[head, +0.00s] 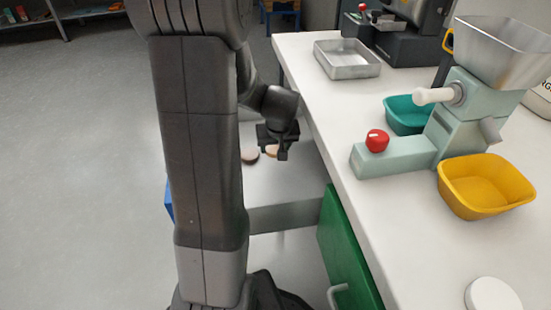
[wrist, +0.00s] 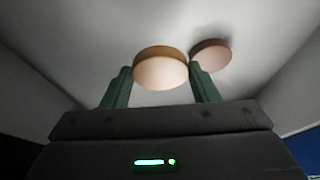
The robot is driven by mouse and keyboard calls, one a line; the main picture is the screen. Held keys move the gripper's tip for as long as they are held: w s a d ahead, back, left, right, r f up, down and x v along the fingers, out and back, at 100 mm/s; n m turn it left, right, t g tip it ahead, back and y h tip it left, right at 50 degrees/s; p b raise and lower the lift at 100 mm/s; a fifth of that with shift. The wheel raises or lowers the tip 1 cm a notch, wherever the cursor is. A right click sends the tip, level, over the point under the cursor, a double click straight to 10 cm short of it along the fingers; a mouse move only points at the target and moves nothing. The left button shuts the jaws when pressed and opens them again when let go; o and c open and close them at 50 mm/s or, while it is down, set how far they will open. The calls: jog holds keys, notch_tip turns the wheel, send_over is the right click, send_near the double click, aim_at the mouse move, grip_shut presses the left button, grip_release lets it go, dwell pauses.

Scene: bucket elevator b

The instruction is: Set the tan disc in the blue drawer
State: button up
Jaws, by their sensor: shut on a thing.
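My gripper (wrist: 160,80) has its two green fingers on either side of a tan disc (wrist: 160,70) and is shut on it. In the head view my gripper (head: 275,148) hangs low beside the counter, over the open drawer, with the tan disc (head: 271,150) at its tips. The drawer's pale inside (head: 290,185) spreads below, and its blue front (head: 169,200) shows at the left behind my arm. The blue also shows at the lower right of the wrist view (wrist: 302,148). I cannot tell whether the held disc touches the drawer floor.
A second, pinkish-brown disc (wrist: 211,53) lies close beside the held one. A green front (head: 345,255) with a handle is below the white counter (head: 330,110). On the counter are a metal tray (head: 347,72), a teal bin (head: 408,122), a yellow bin (head: 485,195) and a hopper machine (head: 470,110).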

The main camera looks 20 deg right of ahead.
aim_at(275, 156)
jog(key=shift+f+b, duration=0.7)
jog(key=shift+f, duration=1.55)
jog(key=shift+f, duration=0.15)
jog(key=o, duration=1)
jog(key=shift+r, duration=0.4)
jog(key=p+v, duration=0.2)
jog(key=v, duration=0.5)
jog(key=shift+s, duration=0.2)
jog(key=shift+o, duration=0.2)
